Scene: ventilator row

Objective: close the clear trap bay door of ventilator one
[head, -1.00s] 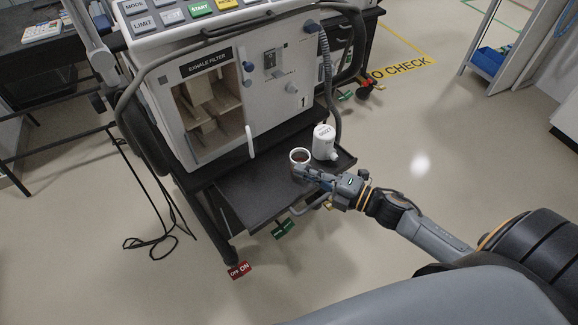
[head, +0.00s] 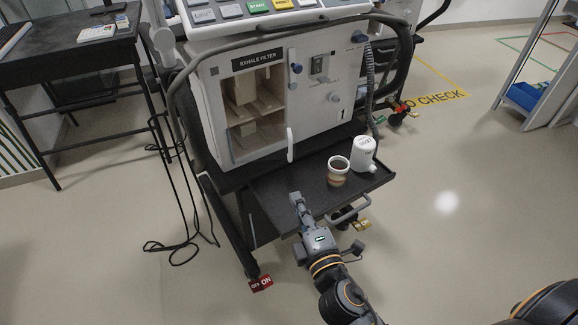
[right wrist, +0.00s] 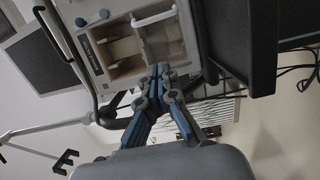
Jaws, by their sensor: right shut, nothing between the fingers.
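Ventilator one (head: 320,110) stands at the centre of the head view, with its bay under the "EXHALE FILTER" label. A clear door panel (right wrist: 163,40) shows over part of the bay in the right wrist view. Its white upright handle (head: 290,145) is at the bay's lower right in the head view. The panel seems to stand out from the front; its exact angle is hard to tell. My right gripper (head: 295,198) is shut and empty, below the handle and over the tray's left part, apart from the door. My left gripper is not in view.
A black pull-out tray (head: 285,187) lies below the bay. A hose (head: 369,90) hangs at the machine's right. Black cables (head: 180,250) lie on the floor at left.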

